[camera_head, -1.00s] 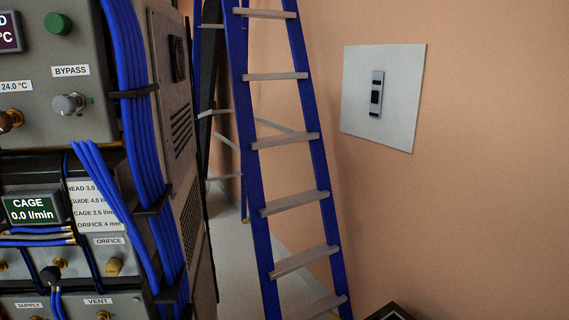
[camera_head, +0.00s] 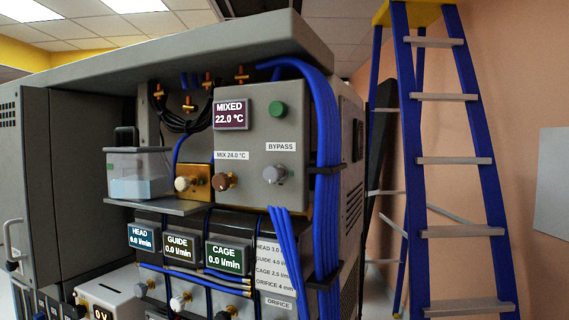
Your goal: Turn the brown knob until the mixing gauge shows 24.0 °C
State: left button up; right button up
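The brown knob (camera_head: 223,181) sits on the grey panel at the lower left, under a label reading "MIX 24.0 °C" (camera_head: 232,156). The mixing gauge (camera_head: 230,114) is a dark red display above it and reads "MIXED 22.0 °C". A cream knob (camera_head: 184,184) on a brass plate is just left of the brown knob. A grey bypass knob (camera_head: 273,174) is to its right, and a green button (camera_head: 278,109) is above that. Neither of my grippers shows in this view.
Blue hoses (camera_head: 324,150) run down the panel's right edge. A clear tank (camera_head: 138,174) with liquid stands on a shelf at left. HEAD, GUIDE and CAGE displays (camera_head: 229,257) are below, each at 0.0 l/min. A blue stepladder (camera_head: 454,160) stands at right, near the wall.

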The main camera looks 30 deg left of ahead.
aim_at(220, 181)
jog(key=u, duration=1.35)
